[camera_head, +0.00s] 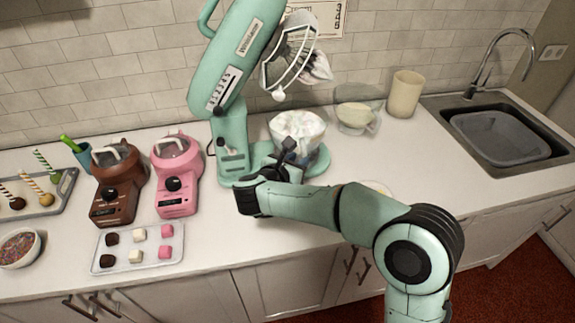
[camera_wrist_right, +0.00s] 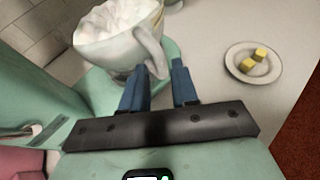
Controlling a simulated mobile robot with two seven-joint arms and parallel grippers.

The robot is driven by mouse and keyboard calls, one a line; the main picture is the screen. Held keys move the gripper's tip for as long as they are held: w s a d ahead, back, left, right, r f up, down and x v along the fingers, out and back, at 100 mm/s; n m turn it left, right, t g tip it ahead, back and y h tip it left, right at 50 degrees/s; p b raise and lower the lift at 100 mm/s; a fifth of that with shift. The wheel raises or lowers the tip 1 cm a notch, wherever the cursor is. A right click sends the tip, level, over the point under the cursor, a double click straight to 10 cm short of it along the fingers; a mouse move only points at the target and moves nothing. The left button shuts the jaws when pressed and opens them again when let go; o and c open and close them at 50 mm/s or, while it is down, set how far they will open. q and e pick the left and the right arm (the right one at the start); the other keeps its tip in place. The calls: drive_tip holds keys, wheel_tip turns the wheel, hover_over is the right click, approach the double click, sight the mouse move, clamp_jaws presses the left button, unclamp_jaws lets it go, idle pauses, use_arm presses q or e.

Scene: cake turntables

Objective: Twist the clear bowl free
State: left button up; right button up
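The clear bowl (camera_head: 292,122), full of white cream, stands on the base of the green stand mixer (camera_head: 232,105), whose head is tilted up. In the right wrist view the bowl (camera_wrist_right: 105,52) is at the upper left, and its handle (camera_wrist_right: 151,50) reaches down toward my fingers. My right gripper (camera_head: 287,158) is in front of the bowl. In the wrist view its two blue fingers (camera_wrist_right: 160,84) are apart, with the handle's lower end near the left fingertip. I cannot tell whether they touch. My left gripper is not in view.
A brown melter (camera_head: 117,187) and a pink melter (camera_head: 176,177) stand left of the mixer, behind a tray (camera_head: 108,263) of cubes. A plate (camera_wrist_right: 233,51) with yellow cubes lies right of the gripper. A glass bowl (camera_head: 347,126), a beige cup (camera_head: 404,93) and a sink (camera_head: 470,107) are farther right.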

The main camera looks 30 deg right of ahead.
sight(302, 158)
drive_tip(key=shift+p+x, duration=0.3)
drive_tip(key=shift+x, duration=1.95)
clamp_jaws()
drive_tip(key=shift+s+d+f+b, duration=0.1)
drive_tip(key=shift+d+b, duration=0.15)
drive_tip(key=shift+b, duration=0.25)
drive_tip(key=shift+s+d+n+t+y+b, duration=0.15)
drive_tip(key=shift+d+n+t+y+b, duration=0.45)
drive_tip(key=shift+b, duration=0.25)
